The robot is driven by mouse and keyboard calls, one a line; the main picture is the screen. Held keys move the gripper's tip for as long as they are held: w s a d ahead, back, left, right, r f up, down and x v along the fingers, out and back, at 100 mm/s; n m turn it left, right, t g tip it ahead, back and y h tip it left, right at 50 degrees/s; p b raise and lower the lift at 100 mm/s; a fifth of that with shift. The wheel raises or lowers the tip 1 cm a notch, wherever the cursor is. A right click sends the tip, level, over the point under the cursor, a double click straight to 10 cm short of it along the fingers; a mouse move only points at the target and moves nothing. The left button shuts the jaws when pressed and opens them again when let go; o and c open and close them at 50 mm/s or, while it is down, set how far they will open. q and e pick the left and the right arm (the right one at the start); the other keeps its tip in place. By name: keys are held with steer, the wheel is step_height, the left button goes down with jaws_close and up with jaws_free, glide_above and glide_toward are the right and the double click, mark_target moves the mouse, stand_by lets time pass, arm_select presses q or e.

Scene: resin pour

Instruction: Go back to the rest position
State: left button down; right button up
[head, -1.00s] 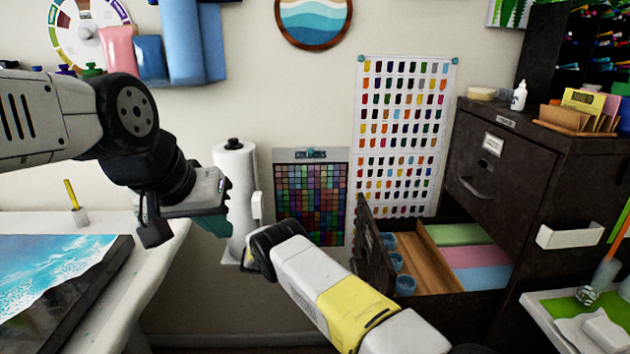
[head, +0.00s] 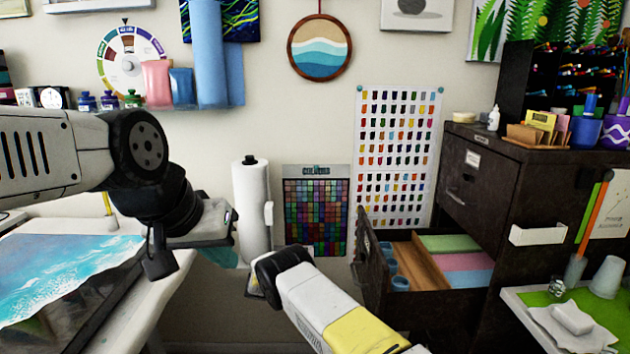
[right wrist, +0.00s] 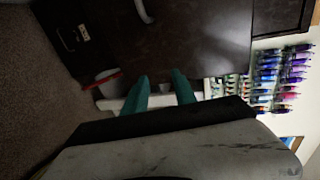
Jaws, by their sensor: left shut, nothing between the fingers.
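My left gripper (head: 222,257) hangs at the left in the head view, above the gap between the white table and the wall. Its teal fingertips are shut with nothing between them, in front of the paper roll. My right arm (head: 322,305) reaches up from the bottom of the head view, in front of the open drawer's left side. Its gripper is hidden there. The right wrist view shows my right gripper (right wrist: 160,88) with two teal fingers apart and nothing between them.
A dark cabinet (head: 480,185) stands at the right with its lower drawer (head: 375,270) pulled out, holding coloured sheets and blue cups. A white paper roll (head: 250,205) stands by the wall. The white table (head: 130,305) at left carries a blue wave panel (head: 65,270).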

steer(key=s+d+r+m+y, duration=0.25)
steer(key=r+m, duration=0.35)
steer(key=r, duration=0.3)
steer(key=s+d+r+m+g+y, duration=0.1)
steer(key=s+d+r+m+y, duration=0.15)
steer(key=r+m+y, duration=0.4)
steer(key=s+d+r+m+y, duration=0.1)
steer(key=d+r+m, duration=0.25)
steer(key=r, duration=0.75)
steer(key=s+r+m+t+y, duration=0.2)
steer(key=s+r+m, duration=0.2)
steer(key=s+m, duration=0.2)
steer(key=s+r+m+t+y, duration=0.2)
steer(key=s+m, duration=0.5)
steer(key=s, duration=0.4)
steer(key=s+r+m+t+y, duration=0.3)
steer(key=s+r+m, duration=0.3)
steer(key=s, duration=0.3)
steer(key=shift+a+r+y, duration=0.25)
steer(key=shift+a+y, duration=0.05)
steer(key=shift+a, duration=0.05)
